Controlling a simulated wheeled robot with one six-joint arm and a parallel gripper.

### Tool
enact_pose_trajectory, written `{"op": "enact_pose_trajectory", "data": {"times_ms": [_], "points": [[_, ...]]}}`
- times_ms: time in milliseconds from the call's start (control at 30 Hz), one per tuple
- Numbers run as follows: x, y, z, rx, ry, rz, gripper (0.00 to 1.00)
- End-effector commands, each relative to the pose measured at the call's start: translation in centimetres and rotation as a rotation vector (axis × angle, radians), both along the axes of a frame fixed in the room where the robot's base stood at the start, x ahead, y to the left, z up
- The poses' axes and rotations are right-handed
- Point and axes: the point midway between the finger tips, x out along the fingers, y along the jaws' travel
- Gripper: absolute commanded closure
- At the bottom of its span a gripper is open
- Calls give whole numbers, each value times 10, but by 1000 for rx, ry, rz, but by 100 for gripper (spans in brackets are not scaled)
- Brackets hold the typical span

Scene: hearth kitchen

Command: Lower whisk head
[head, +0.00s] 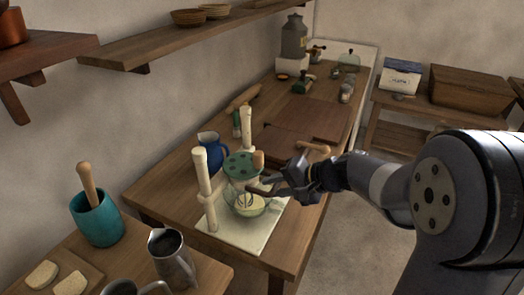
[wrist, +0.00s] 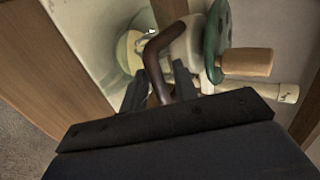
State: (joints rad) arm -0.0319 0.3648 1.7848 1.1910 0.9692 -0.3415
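The whisk stand has two cream posts (head: 203,175) on a pale base board (head: 262,228). Between the posts is a green disc (head: 240,166) with a short wooden knob; the disc also shows edge-on in the wrist view (wrist: 217,40). The whisk head (head: 243,200) is above or inside a clear glass bowl (head: 252,208); its exact depth is unclear. My gripper (head: 282,186) is at the right side of the stand. In the wrist view a dark brown bent lever (wrist: 155,58) passes between its fingers (wrist: 158,88). Whether they grip it is unclear.
A blue jug (head: 211,150) stands behind the stand. A teal crock (head: 97,219) and a metal pitcher (head: 172,259) are on the nearer table. Dark red boards (head: 310,118) lie farther along the bench. Floor is clear to the right of the bench.

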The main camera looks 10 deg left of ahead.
Motion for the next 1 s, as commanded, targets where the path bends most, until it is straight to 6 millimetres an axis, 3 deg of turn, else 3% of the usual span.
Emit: {"op": "enact_pose_trajectory", "data": {"times_ms": [133,433,1000], "points": [[0,0,0,1,0,0,60],[-1,-3,3,1,0,-1,60],[-17,-47,36,1,-1,-2,60]]}}
